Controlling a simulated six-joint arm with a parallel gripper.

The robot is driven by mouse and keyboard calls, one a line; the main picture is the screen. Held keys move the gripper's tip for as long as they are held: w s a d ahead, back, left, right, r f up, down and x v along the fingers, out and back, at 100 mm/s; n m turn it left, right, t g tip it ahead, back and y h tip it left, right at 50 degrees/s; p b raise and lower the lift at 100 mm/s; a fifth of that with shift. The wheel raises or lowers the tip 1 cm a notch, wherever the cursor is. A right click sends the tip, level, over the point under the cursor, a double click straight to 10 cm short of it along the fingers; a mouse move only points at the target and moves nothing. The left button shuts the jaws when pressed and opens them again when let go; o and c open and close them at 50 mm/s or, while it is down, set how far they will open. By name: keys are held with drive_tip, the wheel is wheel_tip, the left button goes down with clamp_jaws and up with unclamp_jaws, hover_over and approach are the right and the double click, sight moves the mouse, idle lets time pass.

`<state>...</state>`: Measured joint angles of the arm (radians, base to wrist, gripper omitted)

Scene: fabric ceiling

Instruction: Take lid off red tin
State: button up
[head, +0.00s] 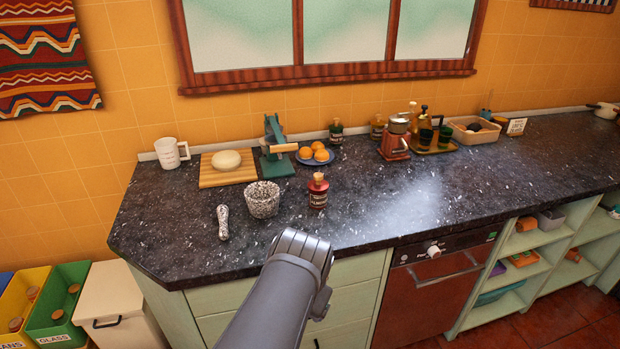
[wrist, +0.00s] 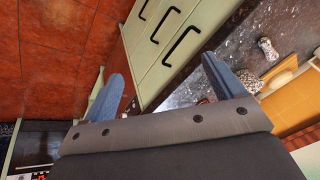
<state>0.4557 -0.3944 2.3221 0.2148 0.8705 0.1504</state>
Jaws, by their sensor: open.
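A small red container (head: 318,198) with a dark label and a tan, rounded top stands upright near the counter's front, right of a speckled mortar. It is the closest match to the red tin, and its top is on. In the wrist view my gripper (wrist: 165,88) has its two blue fingers spread wide with nothing held between them. A small reddish patch shows beside the right finger, but I cannot tell what it is. In the head view my arm reaches up to the counter's front edge, and the fingers are hidden.
The speckled mortar (head: 262,203) and pestle (head: 223,222) sit left of the container. Behind are a cutting board (head: 212,180) with dough, a green press (head: 275,150), a blue plate of oranges (head: 328,161) and a red grinder (head: 394,148). The counter right of the container is clear.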

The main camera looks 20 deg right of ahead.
drive_tip(key=w+d+r, duration=0.4)
drive_tip(key=w, duration=0.6)
drive_tip(key=w+d+r, duration=0.4)
drive_tip(key=w, duration=0.6)
drive_tip(key=g+h, duration=0.1)
drive_tip(key=h, duration=0.2)
approach(317, 176)
drive_tip(key=x, duration=0.5)
drive_tip(key=shift+w+a+f, duration=0.1)
drive_tip(key=shift+w+f, duration=0.25)
drive_tip(key=shift+s+d+x, duration=0.1)
drive_tip(key=shift+x, duration=1.3)
drive_tip(key=shift+s+d+x, duration=0.15)
drive_tip(key=shift+x, duration=1.2)
drive_tip(key=shift+c, duration=0.5)
drive_tip(key=c, duration=1)
